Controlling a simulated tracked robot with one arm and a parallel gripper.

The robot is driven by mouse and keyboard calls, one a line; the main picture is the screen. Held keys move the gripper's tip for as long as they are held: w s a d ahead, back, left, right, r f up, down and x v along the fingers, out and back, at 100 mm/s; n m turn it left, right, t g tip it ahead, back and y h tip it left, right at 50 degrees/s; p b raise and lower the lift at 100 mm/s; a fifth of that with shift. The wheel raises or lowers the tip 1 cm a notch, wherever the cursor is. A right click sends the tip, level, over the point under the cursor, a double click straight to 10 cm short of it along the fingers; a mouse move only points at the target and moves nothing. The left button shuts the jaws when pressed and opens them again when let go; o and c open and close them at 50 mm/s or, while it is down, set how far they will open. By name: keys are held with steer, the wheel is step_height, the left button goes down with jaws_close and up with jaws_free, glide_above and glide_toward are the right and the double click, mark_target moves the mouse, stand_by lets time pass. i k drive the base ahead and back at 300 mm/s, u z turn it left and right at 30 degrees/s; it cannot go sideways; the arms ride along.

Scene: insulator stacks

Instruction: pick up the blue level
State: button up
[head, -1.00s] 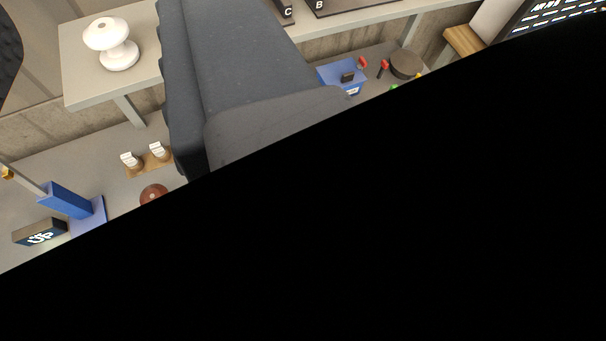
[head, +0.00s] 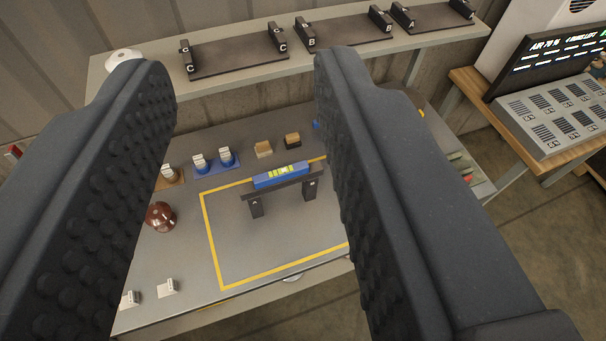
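The blue level (head: 280,176) with yellow-green vials lies across the top of a dark stand (head: 283,191) whose two legs rise from the grey table. The stand is inside a yellow outlined rectangle on the tabletop. My gripper (head: 240,75) is open, its two dark studded fingers wide apart at left and right of the view. The level shows in the gap between the fingers, farther off and not touched. The right finger hides part of the table to the right of the stand.
A brown round insulator (head: 160,216) stands left of the yellow outline. Small blocks (head: 264,149) and white-topped pieces (head: 225,158) line the table's back. A shelf (head: 230,77) with lettered racks runs behind. A control panel (head: 553,112) is at right.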

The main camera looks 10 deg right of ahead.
mark_target(279, 174)
steer(key=z, duration=1.3)
steer(key=k, duration=1)
steer(key=u, duration=0.7)
steer(key=i, duration=1.25)
steer(key=z, duration=0.1)
